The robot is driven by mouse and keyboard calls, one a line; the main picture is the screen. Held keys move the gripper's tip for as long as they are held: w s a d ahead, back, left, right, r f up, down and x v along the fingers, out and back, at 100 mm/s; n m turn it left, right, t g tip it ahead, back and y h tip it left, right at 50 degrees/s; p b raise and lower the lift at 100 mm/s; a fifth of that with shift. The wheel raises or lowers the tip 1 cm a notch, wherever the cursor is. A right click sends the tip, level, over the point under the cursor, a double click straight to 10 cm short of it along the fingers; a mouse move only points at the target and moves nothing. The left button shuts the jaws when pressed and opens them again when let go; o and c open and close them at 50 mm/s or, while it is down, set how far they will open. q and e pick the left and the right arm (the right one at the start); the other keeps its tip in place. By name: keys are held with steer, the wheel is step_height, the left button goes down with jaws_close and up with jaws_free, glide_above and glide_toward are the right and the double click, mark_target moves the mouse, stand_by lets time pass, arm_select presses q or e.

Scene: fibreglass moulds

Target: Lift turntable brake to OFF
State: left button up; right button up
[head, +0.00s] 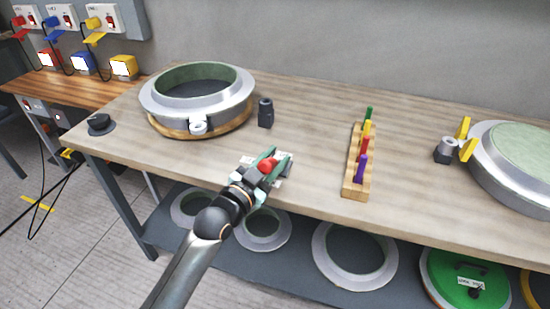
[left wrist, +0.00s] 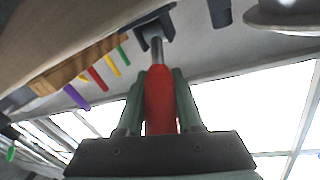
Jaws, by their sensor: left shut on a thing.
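The brake lever's red handle (head: 266,165) shows near the table's front edge in the head view. A pale base plate (head: 285,168) with writing too small to read lies beside it. My left gripper (head: 265,164) is shut on the red handle. In the left wrist view the red handle (left wrist: 160,97) sits between the green fingers, and its metal shaft (left wrist: 157,50) runs into a dark bracket (left wrist: 152,27). The turntable (head: 183,130) is a round wooden board at the left, under a grey ring mould (head: 195,116). My right gripper is not in view.
A wooden rack (head: 351,188) with several coloured pegs stands to the right of my gripper. A dark post (head: 265,113) stands beside the mould. Another round mould (head: 510,168) with yellow clamps is at the far right. The tabletop (head: 312,140) between gripper and rack is clear.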

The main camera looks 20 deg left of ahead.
arm_select(q)
jaws_close()
stand_by(0.8)
